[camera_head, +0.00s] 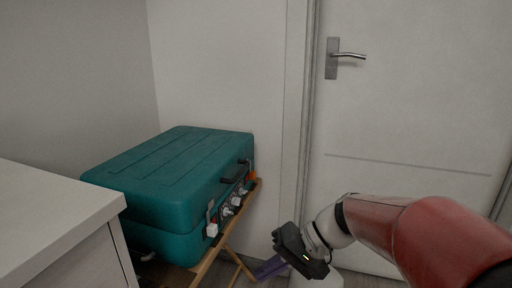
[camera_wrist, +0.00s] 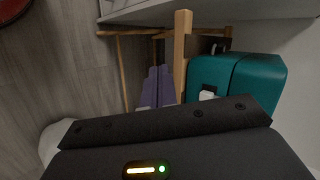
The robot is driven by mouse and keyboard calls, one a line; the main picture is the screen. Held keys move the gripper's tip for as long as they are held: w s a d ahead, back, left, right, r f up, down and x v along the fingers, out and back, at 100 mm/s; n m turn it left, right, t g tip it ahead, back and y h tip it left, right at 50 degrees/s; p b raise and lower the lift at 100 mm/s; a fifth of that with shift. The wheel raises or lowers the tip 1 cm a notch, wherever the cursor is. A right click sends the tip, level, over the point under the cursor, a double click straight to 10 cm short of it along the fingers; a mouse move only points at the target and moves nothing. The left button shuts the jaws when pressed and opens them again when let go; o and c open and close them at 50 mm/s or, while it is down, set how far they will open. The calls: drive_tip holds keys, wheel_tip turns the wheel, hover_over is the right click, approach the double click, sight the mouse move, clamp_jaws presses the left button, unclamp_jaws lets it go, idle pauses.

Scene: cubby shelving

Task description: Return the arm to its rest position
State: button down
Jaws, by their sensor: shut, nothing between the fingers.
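My arm, red and white, reaches in from the lower right of the head view. My gripper (camera_head: 262,271) hangs low at the bottom middle, with a dark body and purple fingers pointing down to the left. In the wrist view the two purple fingers (camera_wrist: 159,72) lie side by side, shut and empty. They are beside the wooden stand, and I cannot tell the exact gap.
A teal case (camera_head: 170,175) with a dark handle and white knobs sits on a folding wooden stand (camera_head: 213,262). A white cabinet (camera_head: 55,215) fills the lower left. A white door (camera_head: 415,110) with a metal handle (camera_head: 345,56) stands behind my arm.

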drive_tip(key=s+d+r+t+h+p, duration=0.3)
drive_tip(key=s+d+r+t+h, duration=0.1)
drive_tip(key=s+d+h, duration=0.5)
drive_tip(key=s+d+t, duration=0.1)
drive_tip(key=s+d, duration=0.1)
drive_tip(key=d, duration=0.2)
drive_tip(key=shift+s+t+h+p, duration=0.4)
drive_tip(key=c, duration=2.1)
unclamp_jaws()
drive_tip(key=shift+a+r, duration=0.1)
